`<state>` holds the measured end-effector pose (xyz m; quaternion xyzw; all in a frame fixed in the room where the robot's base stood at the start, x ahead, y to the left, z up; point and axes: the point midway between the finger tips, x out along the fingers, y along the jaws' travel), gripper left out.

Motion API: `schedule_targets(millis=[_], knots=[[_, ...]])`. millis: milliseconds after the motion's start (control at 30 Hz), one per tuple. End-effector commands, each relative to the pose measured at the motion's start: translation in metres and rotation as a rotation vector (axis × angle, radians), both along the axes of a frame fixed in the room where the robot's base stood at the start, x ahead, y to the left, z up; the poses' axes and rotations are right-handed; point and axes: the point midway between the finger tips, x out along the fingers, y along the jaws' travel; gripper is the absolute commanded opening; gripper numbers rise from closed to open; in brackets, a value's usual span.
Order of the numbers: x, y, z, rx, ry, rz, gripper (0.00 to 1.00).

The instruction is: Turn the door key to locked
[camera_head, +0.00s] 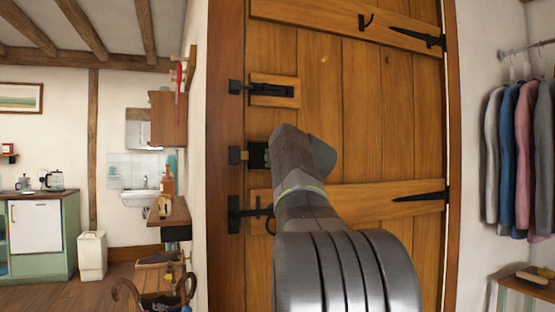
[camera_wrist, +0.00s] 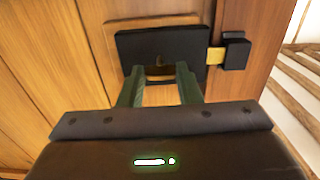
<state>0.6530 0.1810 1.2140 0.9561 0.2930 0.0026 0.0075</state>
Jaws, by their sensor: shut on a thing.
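The black lock case (camera_wrist: 150,45) is fixed to the wooden door (camera_head: 320,80), and it also shows in the head view (camera_head: 258,155). A brass bolt (camera_wrist: 215,56) spans the gap between the case and the black keeper (camera_wrist: 237,52) on the frame side. My gripper (camera_wrist: 158,72) is at the lower front of the case, with its two green-grey fingers shut on the door key. The key is small and dark between the fingertips and mostly hidden, so its angle is hard to tell. In the head view my arm hides the fingers and key.
A black slide latch (camera_head: 272,89) is above the lock and a black thumb latch (camera_head: 250,212) below it. Black strap hinges (camera_head: 425,195) are on the right. Clothes (camera_head: 520,150) hang at far right. A small wooden shelf (camera_head: 170,212) juts out left of the door.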

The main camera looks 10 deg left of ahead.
Motion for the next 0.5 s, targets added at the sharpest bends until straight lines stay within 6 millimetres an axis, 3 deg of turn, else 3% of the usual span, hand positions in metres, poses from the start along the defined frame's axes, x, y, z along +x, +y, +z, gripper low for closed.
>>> schedule_targets(millis=[67, 100, 200, 500], knots=[[0.0005, 0.0003, -0.0016, -0.002, 0.002, 0.001, 0.08], [0.0004, 0.0003, -0.0016, -0.002, 0.002, 0.001, 0.35], [0.0004, 0.0003, -0.0014, -0.002, 0.002, 0.001, 0.53], [-0.0009, -0.0007, -0.0002, 0.000, 0.001, 0.000, 0.53]])
